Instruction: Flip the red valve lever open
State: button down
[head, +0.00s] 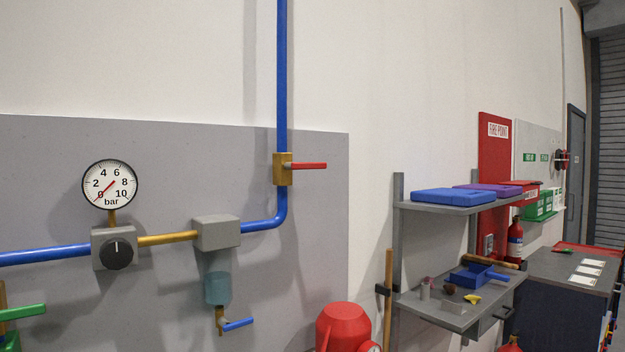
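The red valve lever (309,165) sticks out level to the right from a brass valve body (283,169). The valve sits on the vertical stretch of blue pipe (282,80), which runs up the wall and bends left below the valve. The lever lies crosswise to this pipe. The gauge (110,185) to the left has its red needle near 0 bar. My gripper is not in view.
A grey box with a clear bowl (217,288) and a blue lever (238,324) hangs left of the valve. A green lever (22,312) is at lower left. A red tank (343,327) stands below; shelves (455,209) project at right. Space around the red lever looks clear.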

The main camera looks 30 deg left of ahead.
aim_at(310, 166)
jog(key=u, duration=1)
jog(key=i, duration=0.9)
jog(key=u, duration=1.05)
